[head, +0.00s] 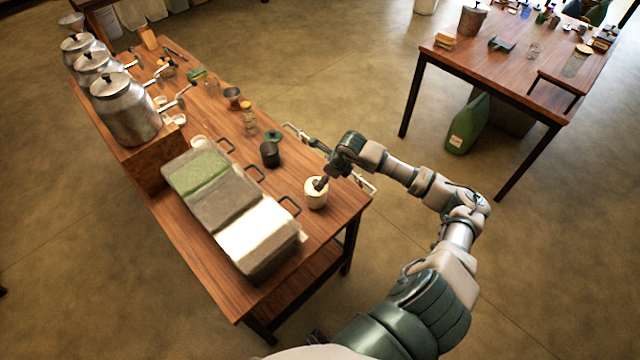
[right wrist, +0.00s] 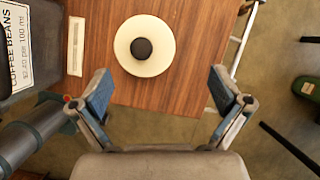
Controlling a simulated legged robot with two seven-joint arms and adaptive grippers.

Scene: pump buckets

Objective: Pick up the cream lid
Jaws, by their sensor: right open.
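The cream lid (right wrist: 127,57) is round with a black knob (right wrist: 141,48) at its centre. It shows from above in the right wrist view, beyond my fingertips. My left gripper is not in view.
A bin row with green, grey and white sections (head: 264,240) stands left of the jar. A dark canister (head: 269,155) with a green lid stands behind it. A metal rail (head: 300,132) runs along the table edge. Several metal urns (head: 127,112) stand far left.

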